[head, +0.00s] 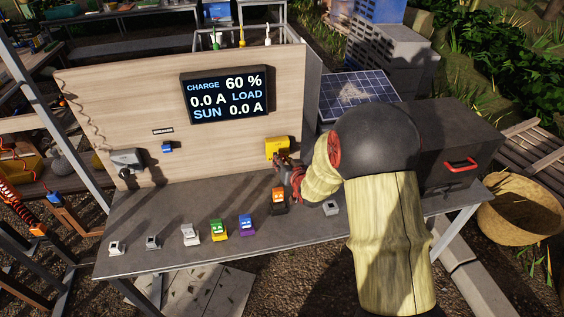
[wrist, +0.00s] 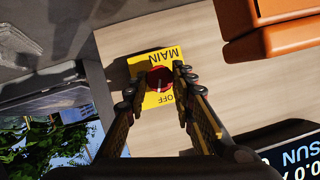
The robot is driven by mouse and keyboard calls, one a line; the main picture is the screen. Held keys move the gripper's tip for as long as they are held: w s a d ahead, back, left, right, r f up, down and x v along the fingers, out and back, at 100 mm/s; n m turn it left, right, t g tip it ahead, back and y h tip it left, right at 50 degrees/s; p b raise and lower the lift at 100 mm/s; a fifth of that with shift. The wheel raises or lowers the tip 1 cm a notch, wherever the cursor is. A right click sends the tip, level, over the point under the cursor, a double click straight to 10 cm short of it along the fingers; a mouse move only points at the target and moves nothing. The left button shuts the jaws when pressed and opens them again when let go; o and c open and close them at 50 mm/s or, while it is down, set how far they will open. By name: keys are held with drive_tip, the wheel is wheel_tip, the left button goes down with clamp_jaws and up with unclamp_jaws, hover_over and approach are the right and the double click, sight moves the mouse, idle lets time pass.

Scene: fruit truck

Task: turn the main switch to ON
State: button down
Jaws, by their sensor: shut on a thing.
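The main switch (head: 278,145) is a yellow box low on the right of the upright wooden board. The wrist view shows it turned around, as a yellow plate (wrist: 151,101) marked MAIN and OFF with a round red knob (wrist: 160,79). A pale mark shows on the knob, but I cannot read its setting for certain. My gripper (wrist: 157,82) is shut on the red knob, one finger on each side. In the head view my gripper (head: 284,160) is at the switch, and my arm partly hides the area to its right.
A display (head: 225,94) on the board reads CHARGE 60 %, 0.0 A LOAD, SUN 0.0 A. Several small coloured blocks stand on the grey table (head: 170,210), an orange one (head: 279,196) close below the switch. A solar panel (head: 352,92) and a dark box (head: 450,140) are to the right.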

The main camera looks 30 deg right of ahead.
drive_tip(key=m, duration=0.1)
drive_tip(key=m+y+p, duration=0.1)
drive_tip(key=shift+d+m+t+y, duration=0.2)
drive_tip(key=shift+m+t+y, duration=0.1)
drive_tip(key=shift+t, duration=0.1)
drive_tip(key=m+p, duration=0.1)
drive_tip(key=m+t+y, duration=0.1)
drive_tip(key=shift+s+f+m+p, duration=0.1)
drive_tip(key=shift+f+m+p, duration=0.1)
drive_tip(key=shift+m+p, duration=0.15)
drive_tip(key=shift+d+f+m+t+y+p, duration=0.1)
drive_tip(key=shift+m+t+y, duration=0.2)
drive_tip(key=shift+m, duration=0.55)
drive_tip(key=shift+a+f+m+t+y+p, duration=0.2)
drive_tip(key=shift+m+t, duration=0.25)
drive_tip(key=shift+m, duration=0.4)
drive_tip(key=shift+d+r+m+t+y+p, duration=0.1)
drive_tip(key=shift+d+m+t+y, duration=0.2)
drive_tip(key=shift+m, duration=0.55)
drive_tip(key=shift+a, duration=0.1)
drive_tip(key=c, duration=1.5)
unclamp_jaws()
